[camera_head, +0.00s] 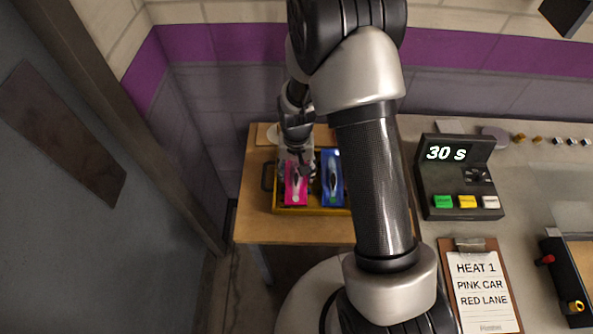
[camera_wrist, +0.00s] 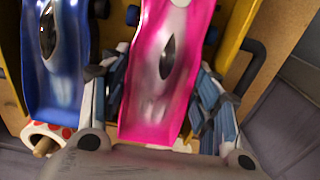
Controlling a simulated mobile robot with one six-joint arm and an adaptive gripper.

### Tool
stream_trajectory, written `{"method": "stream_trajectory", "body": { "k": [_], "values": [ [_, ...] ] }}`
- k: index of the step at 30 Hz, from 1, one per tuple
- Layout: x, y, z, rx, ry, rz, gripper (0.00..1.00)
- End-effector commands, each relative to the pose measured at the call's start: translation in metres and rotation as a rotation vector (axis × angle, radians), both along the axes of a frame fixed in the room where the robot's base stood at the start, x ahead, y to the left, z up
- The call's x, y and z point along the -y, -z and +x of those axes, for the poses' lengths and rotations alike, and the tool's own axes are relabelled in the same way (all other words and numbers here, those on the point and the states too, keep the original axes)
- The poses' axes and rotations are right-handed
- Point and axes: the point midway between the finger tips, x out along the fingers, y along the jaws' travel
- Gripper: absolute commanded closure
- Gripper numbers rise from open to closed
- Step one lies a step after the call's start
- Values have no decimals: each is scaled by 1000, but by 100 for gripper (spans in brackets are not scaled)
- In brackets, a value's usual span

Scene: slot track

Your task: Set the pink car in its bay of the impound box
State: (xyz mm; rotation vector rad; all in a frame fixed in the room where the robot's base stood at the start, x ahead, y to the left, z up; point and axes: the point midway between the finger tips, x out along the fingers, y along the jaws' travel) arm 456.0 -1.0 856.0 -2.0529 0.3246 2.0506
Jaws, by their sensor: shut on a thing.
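The pink car (camera_head: 296,190) is inside the yellow-walled impound box (camera_head: 312,212), at its left side in the head view. In the wrist view the pink car (camera_wrist: 165,75) lies lengthwise between the fingers of my gripper (camera_wrist: 160,92), which is shut on it. In the head view my gripper (camera_head: 299,158) is over the car's far part. The wrist view shows the car beside a yellow wall of the box (camera_wrist: 238,35). Whether the car rests on the box floor is hidden.
A blue car (camera_head: 332,178) lies beside the pink car in the box. The box stands on a wooden table (camera_head: 256,230), with a dark handle (camera_head: 267,177) on its left. A timer console (camera_head: 458,180) and a clipboard (camera_head: 480,285) are to the right. My arm covers the middle.

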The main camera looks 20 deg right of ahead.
Motion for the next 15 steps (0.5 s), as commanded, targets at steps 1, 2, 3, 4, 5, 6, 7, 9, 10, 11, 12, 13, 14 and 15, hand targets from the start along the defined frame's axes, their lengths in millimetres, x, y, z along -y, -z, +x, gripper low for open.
{"method": "stream_trajectory", "body": {
  "k": [1, 2, 3, 4, 5, 6, 7, 9, 10, 11, 12, 13, 14, 15],
  "values": [
    [0, 0, 0, 0, 0, 0, 72],
    [0, 0, 0, 0, 0, 0, 72],
    [0, 2, 0, 0, 0, 0, 72],
    [0, 3, 0, 0, 0, 0, 72],
    [0, 4, 0, 0, 0, 0, 72],
    [0, 5, 0, 0, 0, 0, 72],
    [0, 4, 0, -1, 0, 0, 42],
    [0, 4, 0, -1, 0, 0, 37],
    [0, 4, 0, -1, 0, 0, 35],
    [0, 4, 0, -1, 0, 0, 33],
    [0, 4, 0, -1, 0, 0, 30],
    [0, 4, 0, -1, 0, 0, 28],
    [0, 4, 0, -1, 0, 0, 26],
    [0, 4, 0, -1, 0, 0, 24]
  ]
}}
